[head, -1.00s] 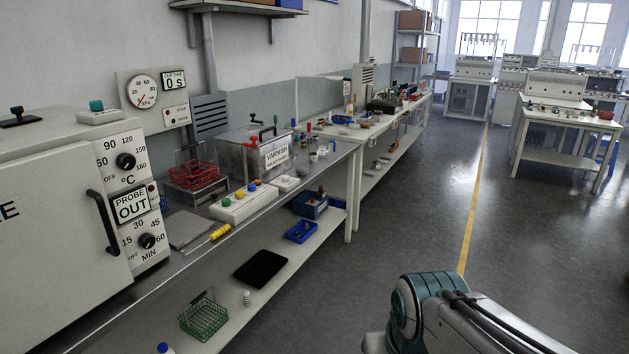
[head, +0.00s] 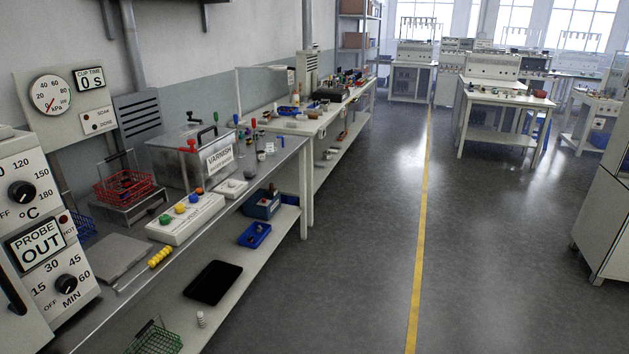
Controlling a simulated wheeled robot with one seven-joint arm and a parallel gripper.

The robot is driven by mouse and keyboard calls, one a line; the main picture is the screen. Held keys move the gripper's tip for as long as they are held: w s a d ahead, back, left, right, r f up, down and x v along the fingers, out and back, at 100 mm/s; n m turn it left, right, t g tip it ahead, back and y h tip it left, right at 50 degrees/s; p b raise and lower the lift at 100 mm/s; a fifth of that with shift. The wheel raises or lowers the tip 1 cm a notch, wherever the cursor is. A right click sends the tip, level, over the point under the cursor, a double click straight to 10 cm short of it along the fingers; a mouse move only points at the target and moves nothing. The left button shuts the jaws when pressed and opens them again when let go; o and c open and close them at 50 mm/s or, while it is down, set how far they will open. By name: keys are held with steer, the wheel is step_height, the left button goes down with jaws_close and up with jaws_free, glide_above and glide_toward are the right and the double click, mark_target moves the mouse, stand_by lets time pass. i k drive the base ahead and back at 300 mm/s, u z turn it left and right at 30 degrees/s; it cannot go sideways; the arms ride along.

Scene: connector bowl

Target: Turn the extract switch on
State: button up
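I cannot make out any switch labelled extract. A small white box (head: 231,188) lies on the steel bench by the varnish tank (head: 182,158); its markings are too small to read. A white box with several coloured buttons (head: 186,218) lies to its left. A wall panel (head: 52,118) carries a kPa gauge, a cup time display reading 0 s and small soak and done lamps. A grey louvred vent (head: 138,117) is on the wall beside it. My gripper is not in view.
An oven front (head: 40,240) with dials and a PROBE OUT display stands at the left. The grey floor (head: 370,240) along the yellow line (head: 420,220) is clear. A cabinet (head: 606,225) stands at the right edge.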

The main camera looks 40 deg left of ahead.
mark_target(193, 198)
steer(key=z, duration=0.45)
steer(key=i, duration=0.85)
steer(key=u, duration=3.15)
steer(key=i, duration=2.45)
steer(key=z, duration=0.35)
